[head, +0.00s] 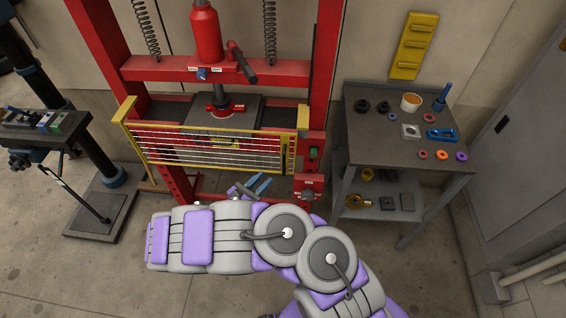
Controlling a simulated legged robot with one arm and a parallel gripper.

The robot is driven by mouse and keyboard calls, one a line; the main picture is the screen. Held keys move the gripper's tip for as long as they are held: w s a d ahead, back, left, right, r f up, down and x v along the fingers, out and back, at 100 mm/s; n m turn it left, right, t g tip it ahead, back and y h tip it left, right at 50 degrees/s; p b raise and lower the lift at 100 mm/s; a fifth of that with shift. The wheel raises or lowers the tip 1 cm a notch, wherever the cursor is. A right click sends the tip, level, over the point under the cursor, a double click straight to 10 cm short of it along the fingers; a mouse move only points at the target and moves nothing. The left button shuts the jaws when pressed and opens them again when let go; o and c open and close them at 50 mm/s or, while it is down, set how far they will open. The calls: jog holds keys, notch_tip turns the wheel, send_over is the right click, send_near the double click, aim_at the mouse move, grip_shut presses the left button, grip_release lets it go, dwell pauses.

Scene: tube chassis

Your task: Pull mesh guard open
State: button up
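The mesh guard (210,131) is a yellow-framed panel of thin pale bars, in the head view at upper centre. It stands across the front of the red press, between a yellow post at the left and the red frame at the right. A yellow upright strip (287,155) is at its right end. My gripper (262,181) is just below the right part of the guard, apart from the strip. Its two blue fingers look spread with nothing between them. My grey and purple arm hides the floor below.
The red press (160,70) holds a red cylinder (206,32). A small red box with a green switch (313,153) is right of the guard. A grey table (385,140) with parts stands at the right. A blue and black stand (95,170) is at the left.

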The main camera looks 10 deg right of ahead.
aim_at(284, 161)
jog(key=b+x, duration=0.2)
jog(key=x, duration=0.9)
jog(key=shift+a+r, duration=0.1)
grip_shut()
